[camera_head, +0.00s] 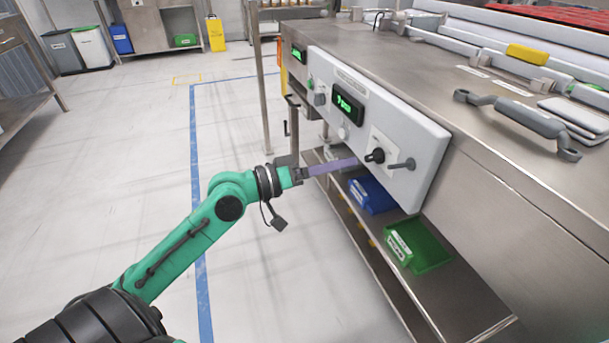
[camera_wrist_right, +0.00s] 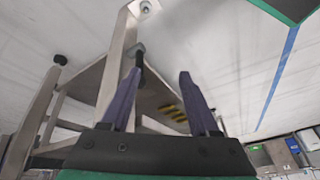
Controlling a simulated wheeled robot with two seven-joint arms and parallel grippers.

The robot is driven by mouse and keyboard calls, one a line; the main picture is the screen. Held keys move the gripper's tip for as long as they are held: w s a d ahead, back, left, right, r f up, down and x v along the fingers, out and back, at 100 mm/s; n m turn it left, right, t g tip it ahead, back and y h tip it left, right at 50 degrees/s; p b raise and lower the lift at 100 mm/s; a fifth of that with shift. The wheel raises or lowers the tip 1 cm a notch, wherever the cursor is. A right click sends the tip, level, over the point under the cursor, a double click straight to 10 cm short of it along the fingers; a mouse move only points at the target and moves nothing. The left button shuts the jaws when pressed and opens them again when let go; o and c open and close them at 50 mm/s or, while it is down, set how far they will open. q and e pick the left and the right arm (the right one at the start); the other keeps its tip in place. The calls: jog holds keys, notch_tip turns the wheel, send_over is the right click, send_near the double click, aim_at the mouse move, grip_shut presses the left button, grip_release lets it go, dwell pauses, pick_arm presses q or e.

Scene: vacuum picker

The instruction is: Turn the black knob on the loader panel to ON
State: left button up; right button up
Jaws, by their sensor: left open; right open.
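The black knob (camera_head: 375,156) is on the lower right part of the light grey loader panel (camera_head: 428,150), on a small white plate. The label text is too small to read, so I cannot tell its setting. My left gripper (camera_head: 354,161) comes from the left with its purple fingers pointing at the knob, just left of it. The fingers overlap in this view; the gripper is open, and I cannot tell whether it touches the knob. My right gripper (camera_wrist_right: 160,75) shows in the right wrist view with its two purple fingers apart and nothing between them.
A grey lever (camera_head: 402,164) sticks out right of the knob. A green-lit display (camera_head: 348,105) is further left on the panel. Below, a blue bin (camera_head: 372,194) and a green bin (camera_head: 420,246) stand on a metal shelf. The floor at left is clear.

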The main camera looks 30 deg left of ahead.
pick_arm(q)
jog(key=v, duration=0.7)
jog(key=shift+s+a, duration=0.2)
jog(key=shift+s, duration=0.1)
pick_arm(e)
jog(key=shift+w+a+f, duration=0.25)
jog(key=shift+a+f, duration=0.05)
